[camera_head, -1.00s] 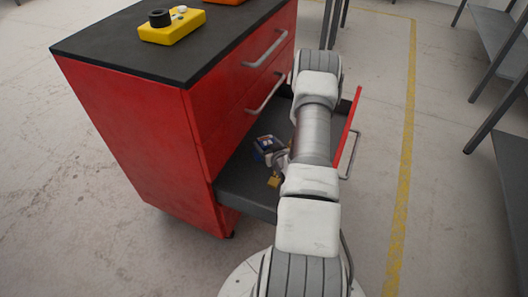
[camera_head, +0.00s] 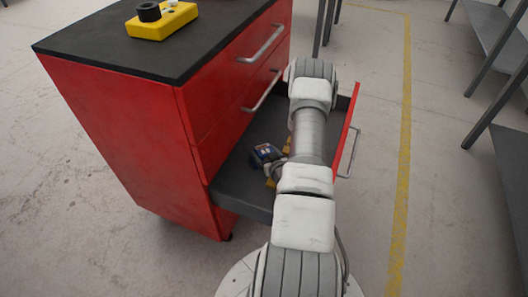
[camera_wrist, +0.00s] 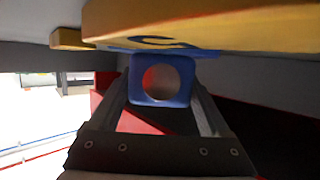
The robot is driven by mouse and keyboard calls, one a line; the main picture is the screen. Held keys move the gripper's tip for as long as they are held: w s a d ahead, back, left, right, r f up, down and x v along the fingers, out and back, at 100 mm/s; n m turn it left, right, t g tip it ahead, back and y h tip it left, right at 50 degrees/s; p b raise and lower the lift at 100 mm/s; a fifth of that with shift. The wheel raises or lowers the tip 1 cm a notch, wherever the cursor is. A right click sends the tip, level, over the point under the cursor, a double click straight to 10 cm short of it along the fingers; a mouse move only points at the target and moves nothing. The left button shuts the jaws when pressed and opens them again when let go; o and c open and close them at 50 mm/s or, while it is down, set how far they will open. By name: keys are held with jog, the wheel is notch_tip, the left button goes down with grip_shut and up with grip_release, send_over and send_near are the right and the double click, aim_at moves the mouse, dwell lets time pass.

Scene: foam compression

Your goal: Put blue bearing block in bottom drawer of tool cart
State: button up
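The blue bearing block (camera_wrist: 136,80), with a round hole, sits between the two fingers of my gripper (camera_wrist: 162,92) in the wrist view. Both fingers close in on its sides, so the gripper appears shut on it. The tool cart (camera_head: 120,140) is red with a dark top. Its bottom drawer (camera_head: 240,192) is pulled out, and my arm reaches over and into it. In the head view my arm hides most of the gripper, and I cannot make out the block there for sure.
A dark blue item (camera_head: 266,153) and yellow pieces (camera_head: 271,183) lie in the drawer. A large yellow object (camera_wrist: 230,28) is close to the block in the wrist view. The drawer's red front (camera_head: 347,125) stands right of my arm. A yellow box (camera_head: 165,22) is on the cart top.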

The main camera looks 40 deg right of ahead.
jog(key=shift+o, duration=1.1)
jog(key=shift+s+r, duration=0.1)
jog(key=shift+r, duration=0.15)
jog(key=p+v, duration=0.2)
jog(key=v, duration=0.5)
jog(key=shift+s+p, duration=0.1)
jog(key=shift+p, duration=0.25)
